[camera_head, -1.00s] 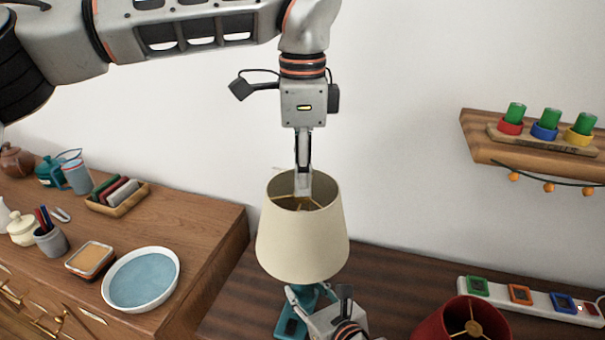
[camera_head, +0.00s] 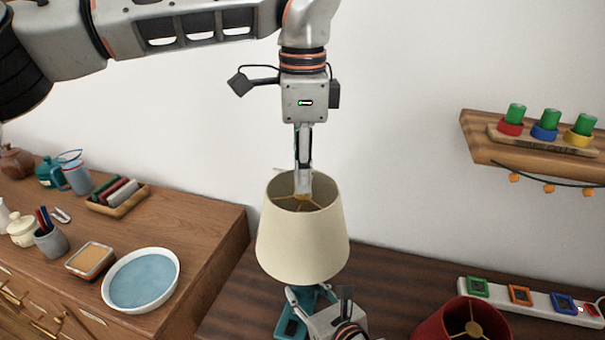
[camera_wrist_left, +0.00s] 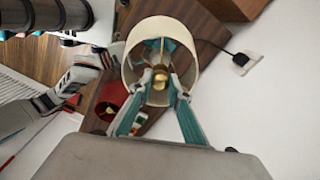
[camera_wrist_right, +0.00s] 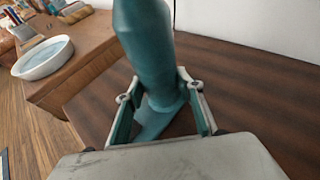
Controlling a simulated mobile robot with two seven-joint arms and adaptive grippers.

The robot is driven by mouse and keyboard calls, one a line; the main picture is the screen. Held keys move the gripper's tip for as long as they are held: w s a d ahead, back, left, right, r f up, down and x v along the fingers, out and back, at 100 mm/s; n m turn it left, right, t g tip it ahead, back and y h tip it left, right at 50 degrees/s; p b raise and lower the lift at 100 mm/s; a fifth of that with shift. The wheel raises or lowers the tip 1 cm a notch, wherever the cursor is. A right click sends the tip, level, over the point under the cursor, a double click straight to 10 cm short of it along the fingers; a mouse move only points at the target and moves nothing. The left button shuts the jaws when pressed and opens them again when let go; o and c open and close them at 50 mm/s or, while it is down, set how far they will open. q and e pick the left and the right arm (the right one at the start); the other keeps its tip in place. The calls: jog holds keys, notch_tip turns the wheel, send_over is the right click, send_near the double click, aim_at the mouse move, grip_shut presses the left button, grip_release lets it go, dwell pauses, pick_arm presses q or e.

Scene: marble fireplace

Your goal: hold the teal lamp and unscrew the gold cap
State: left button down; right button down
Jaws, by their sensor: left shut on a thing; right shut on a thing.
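The teal lamp (camera_head: 290,327) stands upright on the dark wood surface under a cream shade (camera_head: 302,240). Its teal body (camera_wrist_right: 150,60) fills the middle of the right wrist view. My right gripper (camera_wrist_right: 163,108) is shut on the lamp's body, low down near its base. My left gripper (camera_head: 303,190) points straight down into the shade's open top. In the left wrist view the gold cap (camera_wrist_left: 160,78) sits at the shade's centre, between the fingertips, and my left gripper is shut on it. In the head view the cap is mostly hidden by the shade and fingers.
A red lampshade (camera_head: 465,322) and a white strip with coloured frames (camera_head: 525,300) are to the right. A wall shelf (camera_head: 480,135) holds green cylinders. A wooden cabinet at left bears a blue-and-white bowl (camera_head: 170,285). A cord runs to a wall outlet (camera_wrist_left: 240,62).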

pick_arm(q)
jog(key=shift+r, duration=0.75)
jog(key=shift+r, duration=0.1)
jog(key=shift+r, duration=1.9)
pick_arm(e)
jog(key=c, duration=1.2)
grip_release()
jog(key=shift+c, duration=0.2)
